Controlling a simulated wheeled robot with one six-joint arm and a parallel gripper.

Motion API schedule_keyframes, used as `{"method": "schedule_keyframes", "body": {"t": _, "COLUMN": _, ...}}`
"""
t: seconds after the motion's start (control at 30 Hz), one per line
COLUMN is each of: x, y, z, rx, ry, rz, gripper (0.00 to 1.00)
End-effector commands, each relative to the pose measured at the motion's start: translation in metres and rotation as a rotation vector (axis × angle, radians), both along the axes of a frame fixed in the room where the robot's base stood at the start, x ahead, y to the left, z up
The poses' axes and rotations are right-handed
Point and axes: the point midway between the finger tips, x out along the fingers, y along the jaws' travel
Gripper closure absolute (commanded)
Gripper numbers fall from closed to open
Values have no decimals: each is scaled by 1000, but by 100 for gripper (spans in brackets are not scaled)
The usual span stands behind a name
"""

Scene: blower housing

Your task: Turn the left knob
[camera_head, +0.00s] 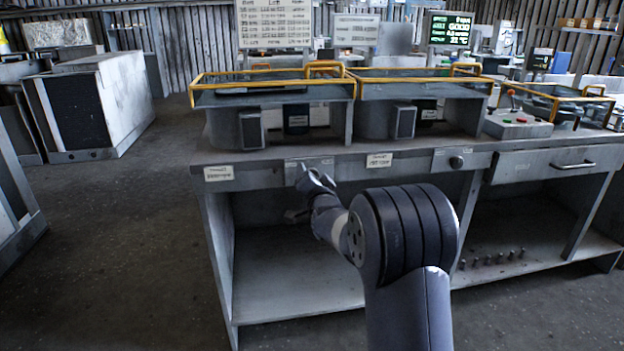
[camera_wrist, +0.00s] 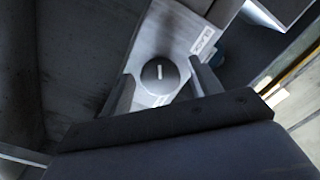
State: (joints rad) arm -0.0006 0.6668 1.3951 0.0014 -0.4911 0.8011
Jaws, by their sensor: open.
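The left knob (camera_wrist: 160,73) shows in the wrist view as a dark round disc with a short white mark, which stands about upright in that picture. It sits on a pale panel strip (camera_wrist: 172,42). My gripper (camera_wrist: 161,72) is open, with one finger to the left of the knob and one to the right. Gaps seem to show between fingers and knob; I cannot tell how far the tips are from the panel. In the head view my gripper (camera_head: 312,178) is at the front edge of the workbench (camera_head: 345,164) and hides the left knob.
A second dark knob (camera_head: 456,162) is farther right on the bench front, beside a drawer (camera_head: 545,164). Yellow-railed trays (camera_head: 272,88) stand on top. Several small pegs (camera_head: 490,257) stand on the lower shelf. The floor to the left (camera_head: 120,230) is clear.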

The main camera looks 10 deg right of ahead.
Motion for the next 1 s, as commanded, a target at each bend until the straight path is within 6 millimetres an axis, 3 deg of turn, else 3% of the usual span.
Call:
{"method": "schedule_keyframes", "body": {"t": 0.23, "x": -12, "y": 0, "z": 1, "rx": 0, "ry": 0, "rz": 0, "gripper": 40}}
{"method": "schedule_keyframes", "body": {"t": 0.7, "x": -88, "y": 0, "z": 1, "rx": 0, "ry": 0, "rz": 0, "gripper": 40}}
{"method": "schedule_keyframes", "body": {"t": 1.0, "x": -108, "y": 0, "z": 0, "rx": 0, "ry": 0, "rz": 0, "gripper": 40}}
